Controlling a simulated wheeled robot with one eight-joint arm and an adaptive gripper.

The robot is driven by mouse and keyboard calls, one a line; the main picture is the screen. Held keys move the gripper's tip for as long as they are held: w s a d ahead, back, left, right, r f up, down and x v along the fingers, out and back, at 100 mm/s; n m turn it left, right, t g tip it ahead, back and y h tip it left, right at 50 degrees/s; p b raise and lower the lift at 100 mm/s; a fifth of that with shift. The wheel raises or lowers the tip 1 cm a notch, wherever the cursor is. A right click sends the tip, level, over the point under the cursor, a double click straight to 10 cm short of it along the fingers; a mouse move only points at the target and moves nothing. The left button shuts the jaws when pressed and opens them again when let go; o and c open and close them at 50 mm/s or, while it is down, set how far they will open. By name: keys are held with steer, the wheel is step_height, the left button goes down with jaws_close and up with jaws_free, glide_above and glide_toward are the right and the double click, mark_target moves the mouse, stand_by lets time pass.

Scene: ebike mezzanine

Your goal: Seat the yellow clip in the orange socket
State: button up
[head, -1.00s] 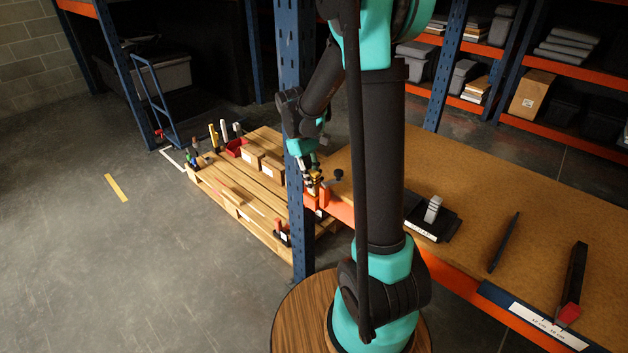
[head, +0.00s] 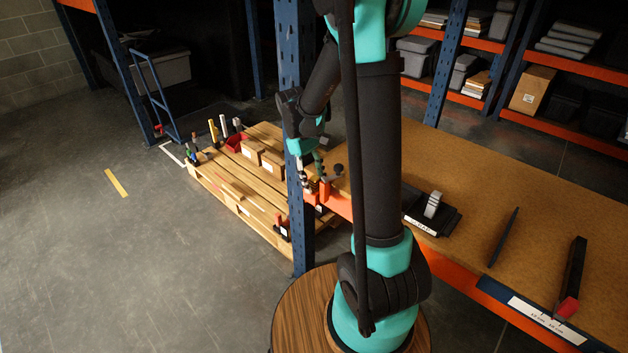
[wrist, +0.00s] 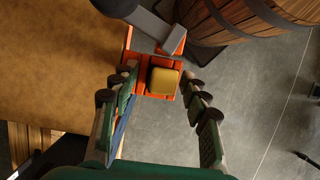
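The yellow clip (wrist: 164,81) shows in the wrist view as a rounded block at the orange socket (wrist: 137,58), which is fixed at the bench edge. My gripper (wrist: 161,82) is open, with one finger on each side of the clip and a small gap visible on both sides. The clip covers part of the socket, so how deep it sits cannot be told. In the head view my gripper (head: 311,175) is over the bench corner beside the blue post, just above the orange socket (head: 324,191). The clip cannot be made out there.
The blue upright post (head: 299,215) stands close to my gripper. The brown bench (head: 480,190) carries a black stand (head: 440,225) and dark bars. A wooden pallet (head: 250,205) with boxes lies behind the post. Open floor (head: 120,260) is at the left.

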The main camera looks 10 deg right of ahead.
steer(key=v, duration=1.2)
stand_by(0.3)
